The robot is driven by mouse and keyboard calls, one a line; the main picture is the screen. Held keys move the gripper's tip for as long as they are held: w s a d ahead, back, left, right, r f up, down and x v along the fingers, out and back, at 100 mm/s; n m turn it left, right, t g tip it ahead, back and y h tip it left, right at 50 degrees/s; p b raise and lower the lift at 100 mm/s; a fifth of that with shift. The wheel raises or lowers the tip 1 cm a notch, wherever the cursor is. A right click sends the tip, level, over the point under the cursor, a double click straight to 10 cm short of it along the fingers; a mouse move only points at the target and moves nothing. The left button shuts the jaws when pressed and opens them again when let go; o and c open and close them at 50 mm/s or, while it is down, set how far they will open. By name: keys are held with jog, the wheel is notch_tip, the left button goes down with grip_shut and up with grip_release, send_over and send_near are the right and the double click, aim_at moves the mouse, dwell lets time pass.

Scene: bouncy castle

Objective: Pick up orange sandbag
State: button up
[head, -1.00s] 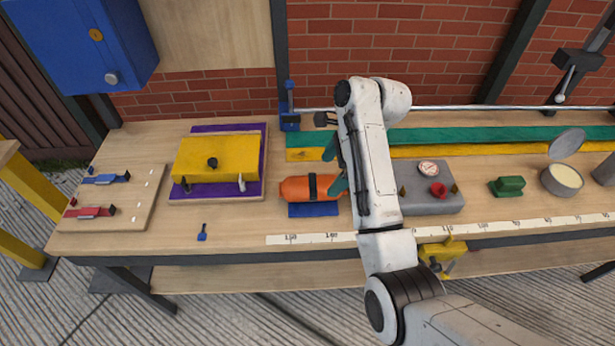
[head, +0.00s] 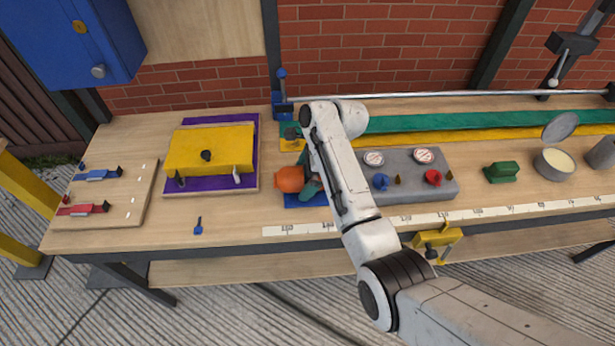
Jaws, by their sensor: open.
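The orange sandbag (head: 289,179) lies on a blue pad (head: 305,201) on the workbench, left of the middle of the head view. Its left end shows as a rounded orange shape; the rest is hidden behind my gripper and arm. My gripper (head: 306,178) has dark green fingers and is at the sandbag, with the fingers over or around its middle. The gripper is open. Whether the fingers touch the sandbag cannot be told from this view.
A yellow block (head: 210,150) on a purple board stands to the left. A grey gauge box (head: 408,176) is close on the right. Green and yellow strips (head: 440,122) and a metal rail run behind. A small blue key (head: 198,226) lies at the front left.

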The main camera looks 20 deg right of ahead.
jog(key=shift+a+f, duration=0.1)
jog(key=shift+f, duration=0.15)
jog(key=shift+c, duration=0.5)
jog(key=c, duration=1.6)
jog(key=shift+w+r, duration=0.1)
jog(key=shift+r, duration=0.1)
jog(key=shift+c, duration=0.3)
